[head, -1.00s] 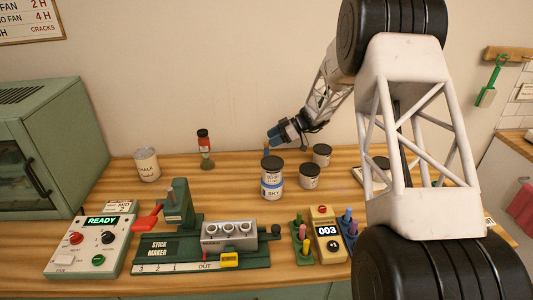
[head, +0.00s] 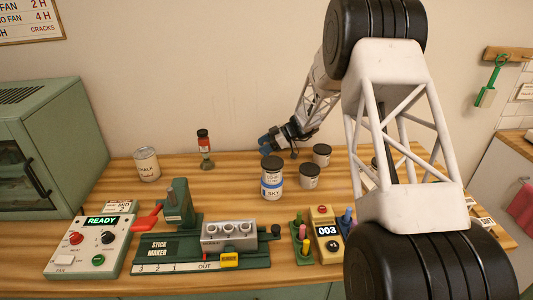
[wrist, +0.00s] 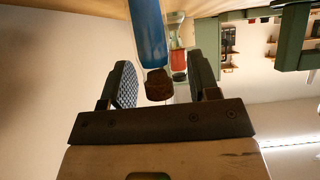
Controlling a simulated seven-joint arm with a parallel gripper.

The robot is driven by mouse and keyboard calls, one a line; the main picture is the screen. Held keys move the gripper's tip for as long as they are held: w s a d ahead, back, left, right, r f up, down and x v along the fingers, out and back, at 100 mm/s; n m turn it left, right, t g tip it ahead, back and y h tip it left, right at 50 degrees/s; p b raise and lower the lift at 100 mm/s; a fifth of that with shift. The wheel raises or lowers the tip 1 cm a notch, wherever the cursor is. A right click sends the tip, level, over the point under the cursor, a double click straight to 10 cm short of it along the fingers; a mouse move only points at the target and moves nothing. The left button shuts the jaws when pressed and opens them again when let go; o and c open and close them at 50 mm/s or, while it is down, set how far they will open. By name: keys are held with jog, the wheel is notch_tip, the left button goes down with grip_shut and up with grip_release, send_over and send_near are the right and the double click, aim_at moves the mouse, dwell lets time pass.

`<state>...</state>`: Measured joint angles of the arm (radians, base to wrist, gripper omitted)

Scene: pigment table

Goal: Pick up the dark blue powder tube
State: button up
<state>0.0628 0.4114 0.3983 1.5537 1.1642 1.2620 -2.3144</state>
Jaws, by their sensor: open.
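In the wrist view, which is upside down, a blue powder tube (wrist: 148,35) with a brown stopper (wrist: 159,84) shows between the two fingers of my gripper (wrist: 160,62). The fingers are open, with a gap on each side of the stopper. The tube's far end is cut off by the picture's edge. In the head view my gripper (head: 267,144) is low at the back of the table, behind the SKY jar (head: 272,182). A blue patch shows at its tip there. I cannot tell tube from finger in it.
A red tube (head: 203,143) in a green stand is left of my gripper; it also shows in the wrist view (wrist: 179,59). Dark-lidded jars (head: 309,177) stand to the right. The CHALK can (head: 147,165) is further left. The stick maker (head: 165,250) and control panel (head: 90,247) are in front.

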jog(key=shift+a+f, duration=0.15)
jog(key=shift+a, duration=0.15)
dwell(0.4)
jog(key=c, duration=1)
notch_tip(320, 180, up, 10)
dwell(0.7)
